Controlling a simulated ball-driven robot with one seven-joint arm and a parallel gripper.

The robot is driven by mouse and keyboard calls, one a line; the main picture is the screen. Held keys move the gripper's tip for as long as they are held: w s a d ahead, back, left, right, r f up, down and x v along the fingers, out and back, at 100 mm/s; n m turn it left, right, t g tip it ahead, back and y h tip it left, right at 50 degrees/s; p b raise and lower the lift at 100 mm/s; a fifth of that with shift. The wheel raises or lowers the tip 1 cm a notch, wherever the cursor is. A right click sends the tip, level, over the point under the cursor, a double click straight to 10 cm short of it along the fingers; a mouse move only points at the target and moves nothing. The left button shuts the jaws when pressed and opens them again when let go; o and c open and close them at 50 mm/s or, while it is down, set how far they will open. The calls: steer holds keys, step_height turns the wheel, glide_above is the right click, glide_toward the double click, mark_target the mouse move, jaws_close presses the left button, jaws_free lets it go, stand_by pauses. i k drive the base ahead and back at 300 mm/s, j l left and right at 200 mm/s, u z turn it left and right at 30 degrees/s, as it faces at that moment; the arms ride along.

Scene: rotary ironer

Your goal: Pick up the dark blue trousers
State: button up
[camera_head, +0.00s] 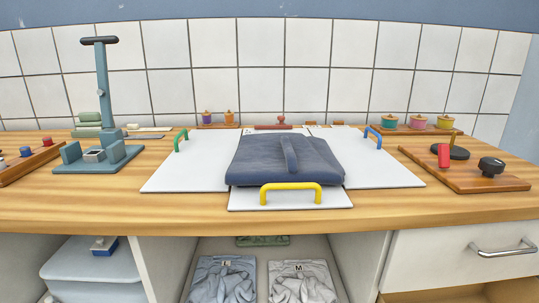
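The dark blue trousers (262,162) lie folded into a flat, roughly square bundle on the white folding board (185,175) in the middle of the wooden counter. A strip of the same dark cloth stands up or lies across the top of the bundle near its middle. The board's front flap (335,198) has a yellow handle (290,188) just in front of the trousers. A green handle (181,139) is at the board's left and a blue handle (373,137) at its right. My gripper is not in view.
A tall teal press-like stand (103,85) rises at the left of the counter. A wooden tray with a red piece and black knobs (470,178) is at the right. Folded garments (222,280) lie on a shelf below. A drawer (460,250) is at lower right.

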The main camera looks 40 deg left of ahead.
mark_target(259, 160)
steer(key=l+u, duration=0.15)
steer(key=u, duration=0.25)
steer(key=l+u, duration=0.2)
steer(key=u, duration=0.2)
steer(key=l+u, duration=0.15)
steer(key=u, duration=0.3)
